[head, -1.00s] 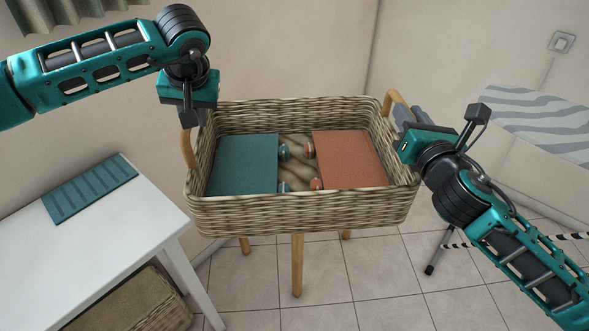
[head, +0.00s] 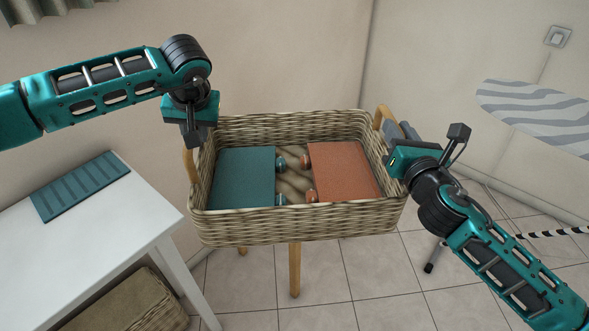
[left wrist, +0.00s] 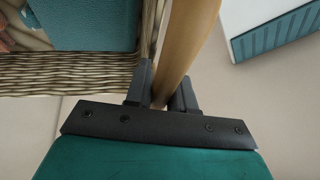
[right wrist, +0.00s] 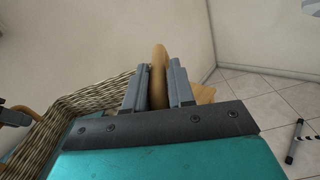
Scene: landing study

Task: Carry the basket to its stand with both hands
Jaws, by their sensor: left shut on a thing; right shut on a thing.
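The wicker basket (head: 300,228) hangs between my grippers in the head view, looking roughly level. It holds a teal flat-topped item (head: 243,178), an orange one (head: 343,170) and small knobbed pieces between them. My left gripper (head: 196,135) is shut on the left wooden handle (head: 189,166), and the left wrist view shows this handle (left wrist: 188,45) between the fingers. My right gripper (head: 398,140) is shut on the right handle (head: 383,115), seen between the fingers in the right wrist view (right wrist: 158,75). Wooden stand legs (head: 295,270) show below the basket. The stand's top is hidden, so I cannot tell whether they touch.
A white table (head: 90,235) with a teal ridged mat (head: 84,185) stands at left, another wicker basket (head: 130,305) under it. A striped ironing board (head: 540,115) is at right. A black-and-white striped bar (head: 555,233) lies low at right. Tiled floor shows in front.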

